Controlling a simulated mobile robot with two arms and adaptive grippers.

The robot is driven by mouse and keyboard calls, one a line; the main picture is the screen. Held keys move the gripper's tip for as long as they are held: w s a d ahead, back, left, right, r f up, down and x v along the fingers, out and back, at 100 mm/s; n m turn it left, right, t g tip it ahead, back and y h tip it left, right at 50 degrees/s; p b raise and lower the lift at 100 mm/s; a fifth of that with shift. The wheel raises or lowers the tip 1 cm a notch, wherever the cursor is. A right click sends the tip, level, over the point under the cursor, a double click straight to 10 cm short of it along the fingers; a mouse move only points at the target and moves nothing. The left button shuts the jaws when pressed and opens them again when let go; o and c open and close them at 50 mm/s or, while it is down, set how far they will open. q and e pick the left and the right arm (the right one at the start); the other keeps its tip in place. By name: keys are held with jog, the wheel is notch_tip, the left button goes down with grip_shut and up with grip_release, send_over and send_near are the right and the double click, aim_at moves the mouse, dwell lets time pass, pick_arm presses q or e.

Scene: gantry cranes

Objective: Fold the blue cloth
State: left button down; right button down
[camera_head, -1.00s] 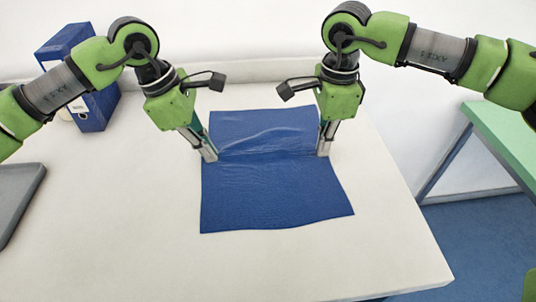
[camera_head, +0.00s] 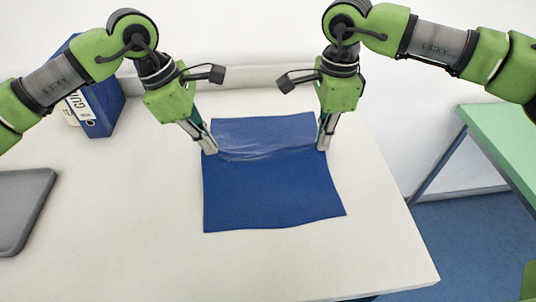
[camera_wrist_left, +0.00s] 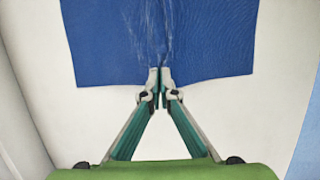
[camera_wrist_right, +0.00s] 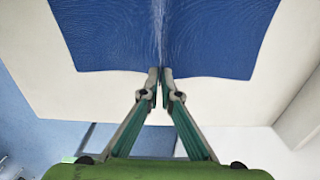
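The blue cloth (camera_head: 268,190) lies on the white table, its front part flat. A wrinkled ridge crosses its back half between my two grippers. My left gripper (camera_head: 210,149) is at the cloth's left edge, and my right gripper (camera_head: 322,147) is at its right edge. In the left wrist view my left fingertips (camera_wrist_left: 160,74) are nearly together with the cloth edge pinched between them. In the right wrist view my right fingertips (camera_wrist_right: 160,74) pinch the opposite edge the same way. Creases run from each pair of fingertips into the cloth.
A blue binder (camera_head: 97,102) stands at the back left of the white table (camera_head: 110,215). A grey tray (camera_head: 22,205) lies at the left edge. A green-topped table (camera_head: 506,140) stands apart on the right. The table in front of the cloth is clear.

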dwell(0.3)
